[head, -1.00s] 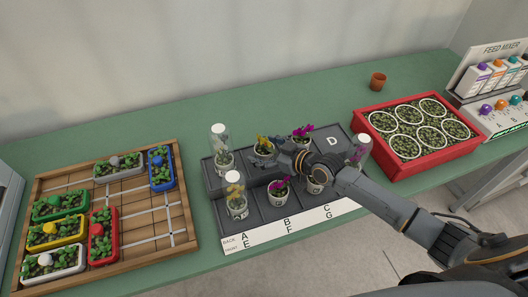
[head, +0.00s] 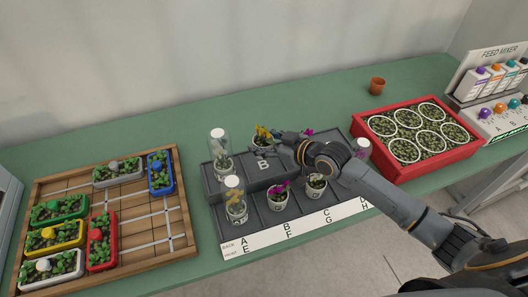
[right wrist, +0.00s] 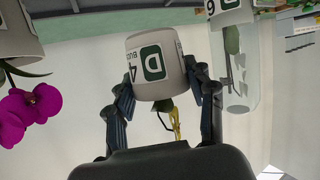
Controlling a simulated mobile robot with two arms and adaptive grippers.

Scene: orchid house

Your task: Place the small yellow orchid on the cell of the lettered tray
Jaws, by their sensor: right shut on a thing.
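The small yellow orchid (head: 262,131) is in a white pot, held at the back edge of the dark lettered tray (head: 258,237). My right gripper (head: 273,141) is shut on this pot. In the right wrist view the pot (right wrist: 153,68) appears upside down between the fingers (right wrist: 165,92), with a "D" and "4" on its label and a yellow bloom (right wrist: 176,122) below. The back-row cell B (head: 263,166) is bare and its letter shows. Cell D is hidden behind my arm. My left gripper is not in view.
Glass-covered pots stand at the tray's left, back (head: 221,158) and front (head: 235,203), and right (head: 361,150). A magenta orchid (head: 277,196) and a white pot (head: 316,187) stand in front. A red crate (head: 432,161) is at the right, a wooden board (head: 175,226) at the left.

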